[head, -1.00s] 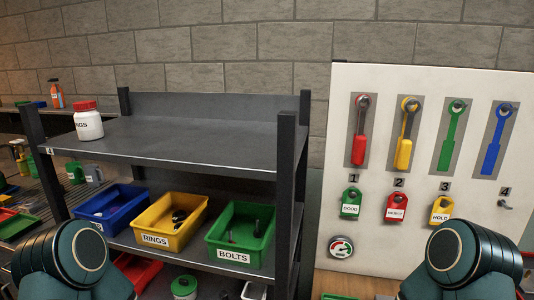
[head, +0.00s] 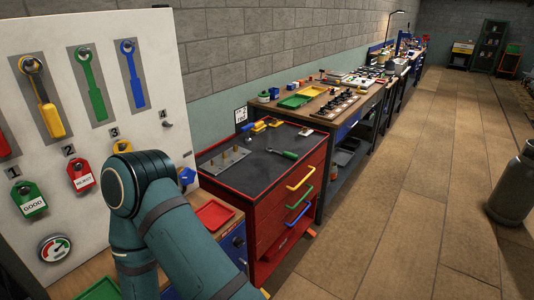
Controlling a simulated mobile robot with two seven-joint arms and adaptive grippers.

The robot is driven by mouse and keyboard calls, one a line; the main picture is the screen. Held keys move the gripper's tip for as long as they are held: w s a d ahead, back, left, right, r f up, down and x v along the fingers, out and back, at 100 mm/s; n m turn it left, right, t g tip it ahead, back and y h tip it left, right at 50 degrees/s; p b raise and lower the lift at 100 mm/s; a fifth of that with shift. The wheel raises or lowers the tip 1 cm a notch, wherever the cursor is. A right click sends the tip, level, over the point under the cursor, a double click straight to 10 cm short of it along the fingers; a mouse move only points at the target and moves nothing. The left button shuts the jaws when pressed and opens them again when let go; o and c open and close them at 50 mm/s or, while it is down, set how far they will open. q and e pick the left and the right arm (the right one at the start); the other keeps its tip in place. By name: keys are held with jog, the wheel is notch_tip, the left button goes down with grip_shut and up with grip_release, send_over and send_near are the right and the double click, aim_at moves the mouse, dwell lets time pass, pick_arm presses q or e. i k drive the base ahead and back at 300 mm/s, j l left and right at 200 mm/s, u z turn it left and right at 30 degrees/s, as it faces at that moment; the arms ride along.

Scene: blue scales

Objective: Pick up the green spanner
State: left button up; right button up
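A green-handled tool (head: 284,154), which looks like the green spanner, lies on the dark top of the red tool cabinet (head: 262,165). Its head end is too small to make out clearly. One of my arms crosses the lower left of the view, in front of the board and the cabinet's near side. Neither gripper is in view.
A grey plate with pegs (head: 225,160) and yellow-handled tools (head: 262,126) also lie on the cabinet. A red tray (head: 214,214) sits lower, beside my arm. A workbench (head: 345,105) with many parts stands beyond. The floor (head: 430,190) at right is open, with a grey cylinder (head: 515,187) at the edge.

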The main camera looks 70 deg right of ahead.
aim_at(294, 157)
jog(key=z, duration=2.35)
jog(key=i+l+u, duration=0.1)
jog(key=u, duration=0.3)
jog(key=i+l+u, duration=0.1)
jog(key=u, duration=0.25)
jog(key=l+u, duration=0.2)
jog(key=u, duration=0.2)
jog(key=i+l+u, duration=0.1)
jog(key=l+u, duration=0.15)
jog(key=l, duration=0.2)
jog(key=i+l+u, duration=0.2)
jog(key=l, duration=0.3)
jog(key=l+u, duration=0.25)
jog(key=l, duration=1.7)
